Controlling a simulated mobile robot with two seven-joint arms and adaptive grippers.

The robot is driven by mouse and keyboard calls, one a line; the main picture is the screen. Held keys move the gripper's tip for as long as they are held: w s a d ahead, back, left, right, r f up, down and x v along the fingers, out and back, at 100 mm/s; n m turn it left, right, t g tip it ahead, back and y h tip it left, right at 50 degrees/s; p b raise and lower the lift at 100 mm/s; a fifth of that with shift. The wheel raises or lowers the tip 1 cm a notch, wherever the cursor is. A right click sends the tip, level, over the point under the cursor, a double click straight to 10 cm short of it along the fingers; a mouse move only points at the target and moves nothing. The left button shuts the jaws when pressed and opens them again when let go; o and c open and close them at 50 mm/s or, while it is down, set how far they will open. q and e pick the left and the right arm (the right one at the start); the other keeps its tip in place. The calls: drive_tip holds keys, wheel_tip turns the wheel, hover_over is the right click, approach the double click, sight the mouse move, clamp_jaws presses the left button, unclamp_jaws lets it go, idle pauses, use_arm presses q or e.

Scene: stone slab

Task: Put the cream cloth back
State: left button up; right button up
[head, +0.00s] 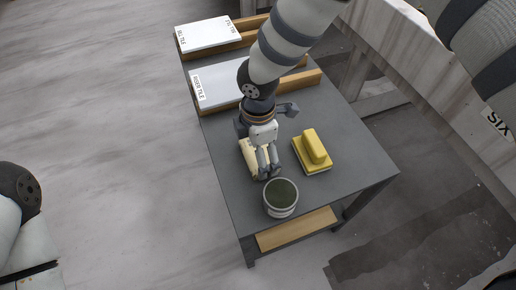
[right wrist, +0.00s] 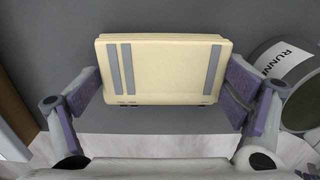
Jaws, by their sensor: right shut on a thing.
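The cream cloth (head: 248,152) is a folded, flat cream block with grey stripes, near the left edge of the grey table (head: 350,165). The cloth fills the middle of the right wrist view (right wrist: 160,70). My right gripper (head: 268,174) comes down over it, and the wrist view shows its two purple-padded fingers (right wrist: 167,95) against the cloth's left and right ends. It is shut on the cloth. I cannot tell whether the cloth rests on the table or hangs just above it. My left gripper is out of view; only part of my left arm shows.
A grey tub (head: 281,205) with dark contents stands close to the cloth at the table's front. A yellow float-like block (head: 314,150) lies right of the gripper. White tiles (head: 208,33) lie on wooden rails at the back. The table's right front is bare.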

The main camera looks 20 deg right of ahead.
drive_tip(key=o, duration=0.8)
drive_tip(key=shift+o, duration=0.2)
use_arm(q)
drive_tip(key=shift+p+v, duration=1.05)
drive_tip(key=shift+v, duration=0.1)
use_arm(e)
wheel_tip(320, 180, up, 12)
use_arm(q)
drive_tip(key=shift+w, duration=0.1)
